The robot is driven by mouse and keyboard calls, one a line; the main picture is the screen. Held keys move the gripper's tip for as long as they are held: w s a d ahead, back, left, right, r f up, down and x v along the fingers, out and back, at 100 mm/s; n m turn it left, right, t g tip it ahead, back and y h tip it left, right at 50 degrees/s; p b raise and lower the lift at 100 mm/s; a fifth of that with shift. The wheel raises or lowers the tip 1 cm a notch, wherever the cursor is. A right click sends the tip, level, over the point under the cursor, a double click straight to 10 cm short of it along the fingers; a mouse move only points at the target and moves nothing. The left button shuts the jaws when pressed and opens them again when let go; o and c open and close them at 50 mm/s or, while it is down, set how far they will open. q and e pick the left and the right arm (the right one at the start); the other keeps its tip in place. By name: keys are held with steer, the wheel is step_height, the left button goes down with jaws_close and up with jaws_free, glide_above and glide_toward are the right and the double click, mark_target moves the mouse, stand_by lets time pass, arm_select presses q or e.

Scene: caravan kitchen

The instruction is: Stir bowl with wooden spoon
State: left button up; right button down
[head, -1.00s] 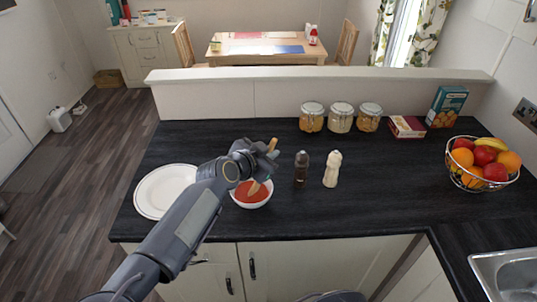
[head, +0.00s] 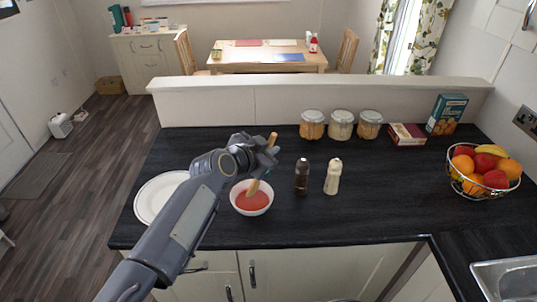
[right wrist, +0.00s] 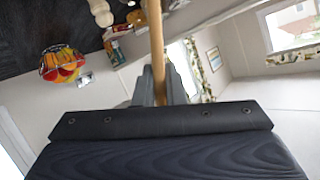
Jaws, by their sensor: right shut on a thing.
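A white bowl (head: 236,205) with red-orange contents (head: 254,203) stands on the dark counter, right of a white plate. My right gripper (head: 266,156) is above the bowl's far side, shut on the wooden spoon (head: 254,187). The spoon is tilted, handle end up and lower end down inside the bowl's outline near the back. Whether its tip dips into the contents is hard to tell. In the right wrist view the spoon's handle (right wrist: 157,50) runs up from between the fingers (right wrist: 160,94). My left gripper is out of view.
A dark pepper mill (head: 302,177) and a pale mill (head: 333,177) stand close right of the bowl. The white plate (head: 146,205) is at left, partly behind my arm. Jars (head: 341,125) and boxes line the back. A fruit basket (head: 480,190) is at right.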

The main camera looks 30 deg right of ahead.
steer(key=shift+r, duration=2.55)
